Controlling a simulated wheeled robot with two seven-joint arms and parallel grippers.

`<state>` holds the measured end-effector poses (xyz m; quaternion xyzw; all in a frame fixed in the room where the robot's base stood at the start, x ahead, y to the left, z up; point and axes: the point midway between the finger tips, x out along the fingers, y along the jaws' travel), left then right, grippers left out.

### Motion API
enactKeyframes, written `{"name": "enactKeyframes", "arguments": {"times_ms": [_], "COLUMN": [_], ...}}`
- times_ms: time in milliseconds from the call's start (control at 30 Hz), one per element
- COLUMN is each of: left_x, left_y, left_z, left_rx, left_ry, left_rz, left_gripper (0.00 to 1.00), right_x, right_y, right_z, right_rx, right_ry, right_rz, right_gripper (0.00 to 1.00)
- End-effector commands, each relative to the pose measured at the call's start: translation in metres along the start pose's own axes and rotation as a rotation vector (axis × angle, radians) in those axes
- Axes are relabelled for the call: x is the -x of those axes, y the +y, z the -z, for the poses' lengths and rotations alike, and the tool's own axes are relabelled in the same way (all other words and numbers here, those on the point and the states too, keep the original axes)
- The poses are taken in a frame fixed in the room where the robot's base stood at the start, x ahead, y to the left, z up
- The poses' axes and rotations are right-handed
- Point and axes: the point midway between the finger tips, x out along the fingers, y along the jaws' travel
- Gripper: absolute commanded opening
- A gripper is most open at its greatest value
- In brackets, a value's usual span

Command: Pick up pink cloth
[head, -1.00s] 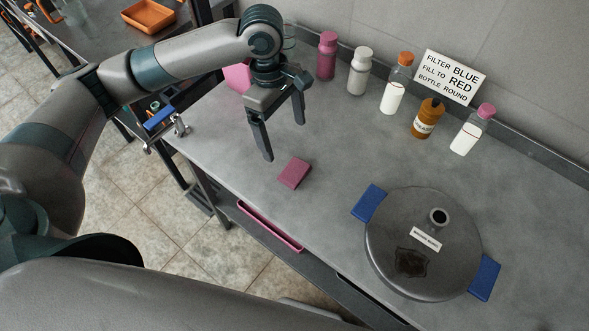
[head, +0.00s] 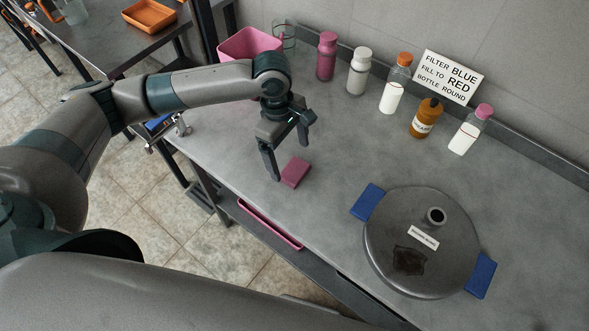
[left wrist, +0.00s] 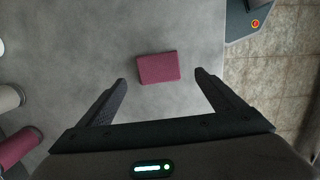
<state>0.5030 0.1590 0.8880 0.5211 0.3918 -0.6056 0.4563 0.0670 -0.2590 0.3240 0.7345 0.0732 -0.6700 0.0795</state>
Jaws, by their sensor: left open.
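The pink cloth (head: 295,172) is a small folded block lying flat on the grey counter, near its front edge. My left gripper (head: 291,161) is open and empty, above and just left of the cloth in the head view. In the left wrist view the cloth (left wrist: 158,67) lies ahead of and between the two spread fingers (left wrist: 160,77), not touching them as far as I can see. My right gripper is in neither view.
A lidded grey tank (head: 385,235) with blue pads (head: 368,201) stands at the right. Several bottles, such as a pink one (head: 326,57) and an amber one (head: 426,119), line the wall with a sign (head: 449,76). A pink bin (head: 246,44) stands at the back left.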

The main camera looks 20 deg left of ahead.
Motion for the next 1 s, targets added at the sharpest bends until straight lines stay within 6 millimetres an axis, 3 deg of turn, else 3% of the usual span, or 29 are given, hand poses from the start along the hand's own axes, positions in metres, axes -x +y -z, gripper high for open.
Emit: {"name": "enactKeyframes", "arguments": {"times_ms": [433, 933, 1000], "left_x": [-0.046, -0.048, -0.048], "left_y": [0.003, 0.003, 0.003], "left_z": [-0.003, -0.003, -0.003], "left_rx": [0.0, -0.001, -0.001], "left_ry": [0.002, 0.001, 0.001], "left_rz": [0.002, 0.001, 0.001], "left_gripper": [0.88, 0.88, 0.74], "right_x": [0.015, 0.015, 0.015], "right_y": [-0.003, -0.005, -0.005], "right_z": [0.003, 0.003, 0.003], "right_rx": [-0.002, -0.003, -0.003], "right_ry": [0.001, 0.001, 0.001], "right_rz": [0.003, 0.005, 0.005], "right_gripper": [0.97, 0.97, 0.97]}}
